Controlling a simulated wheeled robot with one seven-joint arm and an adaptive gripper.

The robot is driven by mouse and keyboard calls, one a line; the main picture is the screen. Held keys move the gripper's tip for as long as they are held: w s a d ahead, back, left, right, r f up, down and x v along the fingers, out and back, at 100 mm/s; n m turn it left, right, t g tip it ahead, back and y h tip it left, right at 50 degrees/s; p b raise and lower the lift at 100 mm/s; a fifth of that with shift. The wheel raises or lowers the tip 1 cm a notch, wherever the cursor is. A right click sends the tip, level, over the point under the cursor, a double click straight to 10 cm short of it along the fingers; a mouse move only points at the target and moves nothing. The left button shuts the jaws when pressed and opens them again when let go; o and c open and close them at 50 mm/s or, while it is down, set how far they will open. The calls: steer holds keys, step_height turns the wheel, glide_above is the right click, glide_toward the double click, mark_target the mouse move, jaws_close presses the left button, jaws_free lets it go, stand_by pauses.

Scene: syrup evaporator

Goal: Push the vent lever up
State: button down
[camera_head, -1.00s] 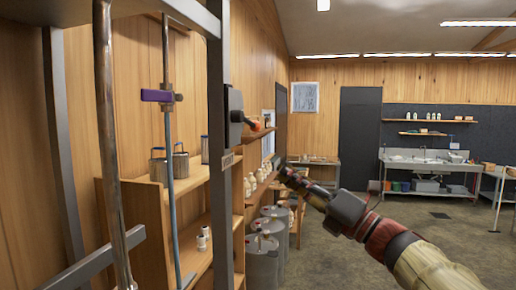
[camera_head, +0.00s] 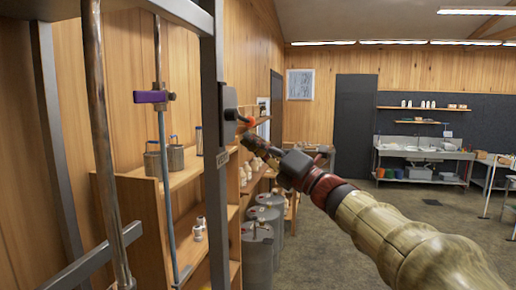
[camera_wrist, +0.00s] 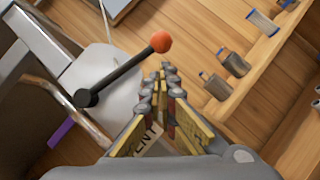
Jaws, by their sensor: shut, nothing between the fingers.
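The vent lever (camera_head: 241,119) is a short black rod with an orange ball knob, on a dark box fixed to a grey upright post. It also shows in the wrist view (camera_wrist: 125,69), running from a black pivot up to its orange ball. My gripper (camera_head: 247,139) is just below the knob in the head view. In the wrist view my gripper (camera_wrist: 165,70) is shut and empty, its fingertips close to the ball. Whether they touch the lever I cannot tell. A label reading "VENT" (camera_wrist: 149,138) is partly hidden behind the fingers.
The grey post (camera_head: 215,220) stands close beside my gripper. A purple clamp (camera_head: 151,97) sits on a thin rod to the left. Wooden shelves (camera_head: 150,215) with metal cans are behind the post, and grey drums (camera_head: 257,250) stand on the floor. Open floor lies to the right.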

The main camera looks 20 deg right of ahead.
steer(key=shift+w+r, duration=0.35)
steer(key=shift+d, duration=0.1)
